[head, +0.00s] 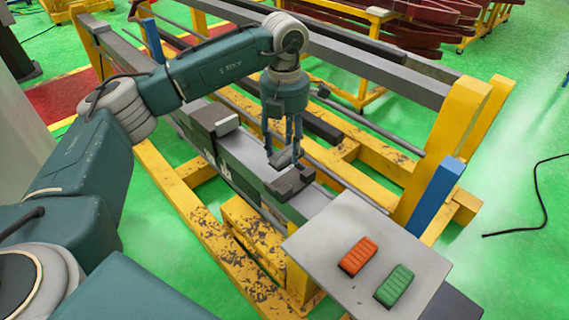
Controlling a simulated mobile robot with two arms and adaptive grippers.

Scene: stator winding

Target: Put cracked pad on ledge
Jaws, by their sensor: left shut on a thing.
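My left gripper (284,146) points down over the grey beam, its fingers shut on a small dark grey pad (281,160). The fingers hide part of the pad, and I cannot make out a crack at this size. Just below is a dark grey block (291,183) on the near end of the beam. I cannot tell whether the held pad touches this block. The beam's flat grey top (250,151) forms a ledge along the yellow frame. My right gripper is not in view.
A grey plate (325,232) at the beam's near end carries a red ribbed pad (358,257) and a green one (395,286). Another dark block (214,118) sits farther back on the beam. A blue post (437,193) and yellow upright (462,115) stand to the right.

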